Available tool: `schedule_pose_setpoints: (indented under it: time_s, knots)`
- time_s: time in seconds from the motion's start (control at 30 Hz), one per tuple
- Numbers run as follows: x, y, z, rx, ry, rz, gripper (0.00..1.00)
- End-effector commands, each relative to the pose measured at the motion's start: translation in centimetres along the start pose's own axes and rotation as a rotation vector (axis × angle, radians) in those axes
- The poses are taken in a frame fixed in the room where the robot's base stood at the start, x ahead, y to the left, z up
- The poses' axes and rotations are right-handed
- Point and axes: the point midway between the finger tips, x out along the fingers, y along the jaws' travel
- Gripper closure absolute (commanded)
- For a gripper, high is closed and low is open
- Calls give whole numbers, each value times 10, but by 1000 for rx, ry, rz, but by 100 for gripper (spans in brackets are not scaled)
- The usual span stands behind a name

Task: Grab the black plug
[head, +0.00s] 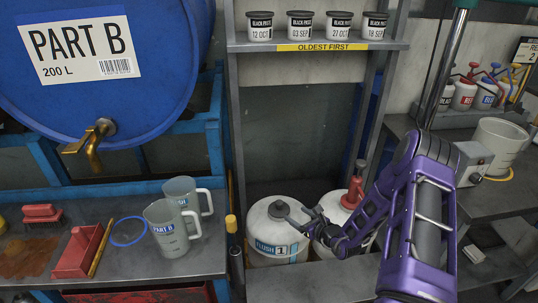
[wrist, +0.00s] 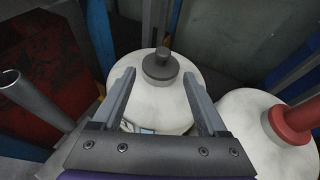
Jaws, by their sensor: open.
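The black plug (head: 279,209) sits on top of the white tank (head: 261,234), whose blue label reads "FLUSH 1". In the wrist view the black plug (wrist: 161,66) stands upright with a narrow knob on a wider base, on the white tank (wrist: 147,88). My gripper (head: 296,216) is just right of the plug in the head view. In the wrist view my gripper (wrist: 160,82) is open, with its two fingers apart and the plug between and slightly beyond their tips. Nothing is held. I cannot tell whether a finger touches the plug.
A shelf (head: 240,44) with several black-labelled tubs is above. A dark pipe (wrist: 35,98) rises at the left in the wrist view.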

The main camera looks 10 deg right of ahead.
Motion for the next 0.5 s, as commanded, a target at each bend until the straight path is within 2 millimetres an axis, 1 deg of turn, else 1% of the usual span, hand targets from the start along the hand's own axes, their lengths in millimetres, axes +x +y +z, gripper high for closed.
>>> schedule_pose_setpoints:
  time_s: [0.03, 0.07, 0.17, 0.5]
  knots:
    - [0, 4, -13, 33, 10, -8, 24]
    - [2, 3, -14, 41, 9, -13, 24]
    - [16, 2, -15, 46, 9, -18, 24]
    - [90, 0, -16, 44, 7, -18, 24]
